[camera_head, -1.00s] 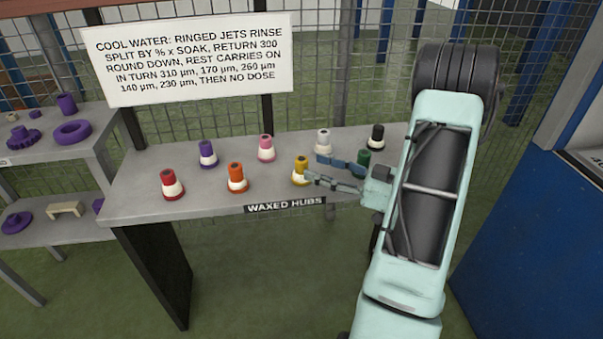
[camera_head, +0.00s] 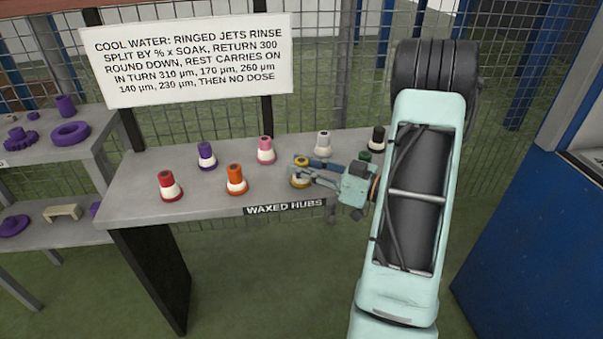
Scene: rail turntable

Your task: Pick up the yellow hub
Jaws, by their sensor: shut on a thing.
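The yellow hub (camera_head: 300,182) stands near the front edge of the grey table (camera_head: 130,205), in the middle of the hubs. My gripper (camera_head: 301,163) reaches in from the right and is shut on the yellow hub near its top. The fingers hide much of its upper part. Its yellow base shows below them and looks to be on or very close to the table top.
An orange hub (camera_head: 235,181) and a pink hub (camera_head: 266,151) stand to the left, with purple (camera_head: 206,156) and red (camera_head: 169,187) hubs farther left. White (camera_head: 323,143), green (camera_head: 364,157) and black (camera_head: 376,138) hubs stand behind and right. A sign (camera_head: 190,60) hangs behind.

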